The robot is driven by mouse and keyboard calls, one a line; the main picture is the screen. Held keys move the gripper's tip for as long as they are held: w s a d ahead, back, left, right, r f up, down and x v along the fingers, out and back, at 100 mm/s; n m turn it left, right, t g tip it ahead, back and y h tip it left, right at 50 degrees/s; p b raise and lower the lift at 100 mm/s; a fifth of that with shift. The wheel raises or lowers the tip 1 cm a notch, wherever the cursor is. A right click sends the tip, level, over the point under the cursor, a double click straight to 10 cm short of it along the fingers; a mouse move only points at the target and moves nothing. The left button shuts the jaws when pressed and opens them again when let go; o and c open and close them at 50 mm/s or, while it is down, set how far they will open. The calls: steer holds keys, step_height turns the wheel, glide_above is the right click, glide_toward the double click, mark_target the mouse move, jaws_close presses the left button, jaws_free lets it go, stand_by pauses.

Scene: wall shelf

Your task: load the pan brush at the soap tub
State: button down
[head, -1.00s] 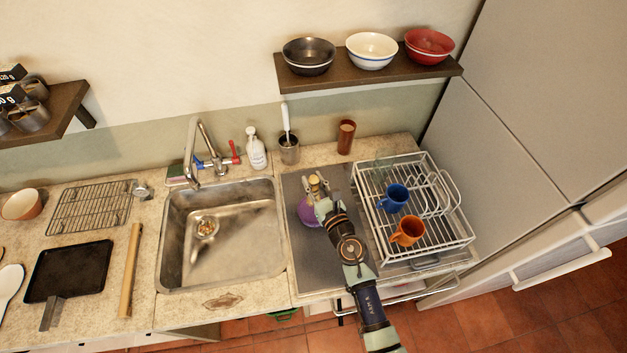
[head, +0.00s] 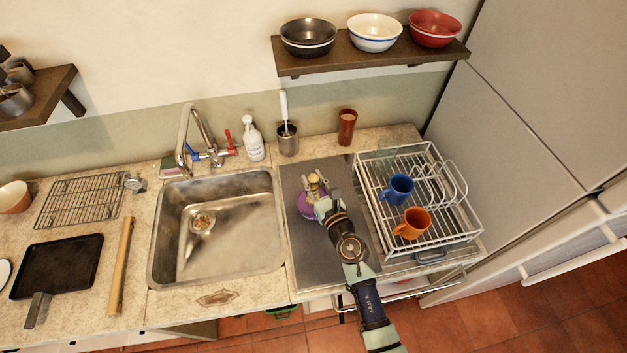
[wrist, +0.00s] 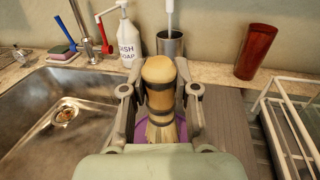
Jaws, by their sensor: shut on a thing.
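My gripper (head: 318,190) is shut on the pan brush (wrist: 159,72), which has a rounded wooden handle and pale bristles pointing down. The brush's top also shows between the fingers in the head view (head: 314,180). The purple soap tub (head: 305,206) stands on the dark grey mat, partly hidden by my gripper. In the wrist view the purple tub (wrist: 143,132) shows around the bristles, which are over or in it. I cannot tell how deep they reach.
The sink (head: 218,228) lies to the left of the dark grey mat (head: 315,260). A dish rack (head: 440,240) with a blue mug (head: 398,188) and an orange mug (head: 411,223) is close on the right. Behind are a soap bottle (head: 253,138), a metal holder (head: 288,141) and a brown tumbler (head: 346,127).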

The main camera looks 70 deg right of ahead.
steer(key=shift+f+b, duration=0.5)
steer(key=shift+f, duration=0.2)
stand_by(1.2)
step_height(320, 180, up, 7)
steer(key=p, duration=0.7)
steer(key=shift+r, duration=0.2)
steer(key=shift+f, duration=0.1)
